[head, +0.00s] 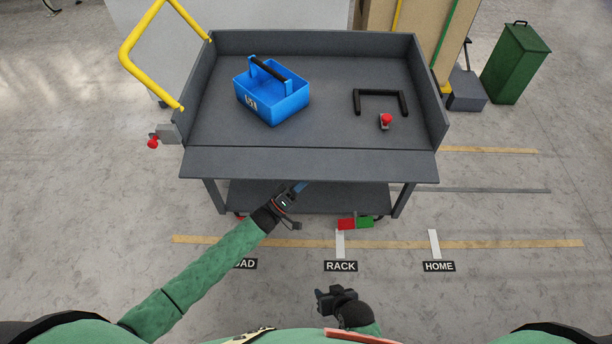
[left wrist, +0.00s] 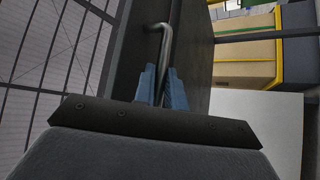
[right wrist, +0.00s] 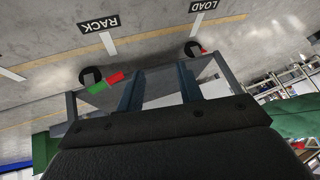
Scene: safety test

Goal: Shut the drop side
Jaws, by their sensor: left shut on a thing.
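The drop side (head: 310,163) is the grey panel along the near edge of the cart (head: 320,42). It is folded down outward from the deck, not standing up like the other walls. My left gripper (head: 302,186) is at the panel's lower edge. In the left wrist view, its blue fingers (left wrist: 162,88) are shut on a bent metal handle (left wrist: 163,42) in front of a dark panel. The rest of the handle is hidden in the head view. My right gripper (head: 322,295) is low in front of the cart, empty; its fingers stand apart in the right wrist view (right wrist: 160,88).
On the deck are a blue tote (head: 272,98), a black U-shaped bar (head: 380,93) and a red knob (head: 385,119). A yellow push handle (head: 128,50) is at the left. A red-and-green pedal (head: 355,222) sits below. The floor in front is clear.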

